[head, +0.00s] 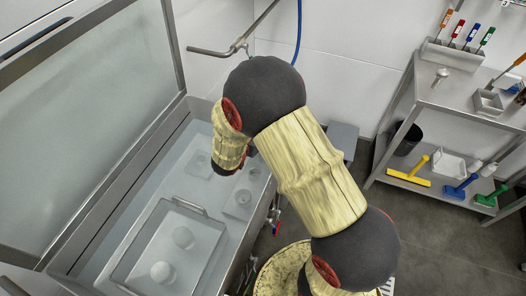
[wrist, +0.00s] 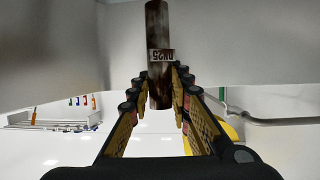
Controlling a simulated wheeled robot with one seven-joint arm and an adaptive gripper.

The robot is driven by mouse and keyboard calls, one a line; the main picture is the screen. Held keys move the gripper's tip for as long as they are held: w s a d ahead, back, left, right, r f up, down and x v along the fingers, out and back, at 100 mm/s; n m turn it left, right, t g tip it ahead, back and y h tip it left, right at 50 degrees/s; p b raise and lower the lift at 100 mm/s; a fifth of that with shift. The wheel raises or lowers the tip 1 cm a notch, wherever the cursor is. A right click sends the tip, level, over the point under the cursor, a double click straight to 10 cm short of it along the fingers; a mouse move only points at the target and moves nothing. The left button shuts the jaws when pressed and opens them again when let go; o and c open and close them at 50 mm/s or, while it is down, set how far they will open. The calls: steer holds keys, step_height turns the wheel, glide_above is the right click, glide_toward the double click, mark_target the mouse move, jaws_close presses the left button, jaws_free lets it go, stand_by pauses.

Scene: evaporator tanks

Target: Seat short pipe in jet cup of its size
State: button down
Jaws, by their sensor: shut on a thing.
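The short pipe (wrist: 157,28) is a dark, rusty brown tube with a pale label that reads upside down, seemingly DN25. My gripper (wrist: 160,88) is shut on it, one finger on each side, below the label in the wrist view. In the head view my arm reaches over the tank, and its links hide the gripper and the pipe. Pale square blocks with round tops, which look like jet cups, stand in the tank: one at the back left (head: 199,165) and one nearer on the right (head: 239,204). Their sizes cannot be read. No cup shows near the pipe in the wrist view.
A clear-walled tray (head: 195,206) with two white balls lies in the tank's near part. The raised lid (head: 95,110) stands along the left. A metal pipe (head: 213,52) crosses above the back. A steel shelf (head: 470,100) with tools stands at the right.

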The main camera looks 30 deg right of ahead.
step_height(320, 180, down, 11)
steer(key=b, duration=0.4)
steer(key=shift+r, duration=0.1)
steer(key=c, duration=1.6)
jaws_free()
steer(key=shift+c, duration=0.2)
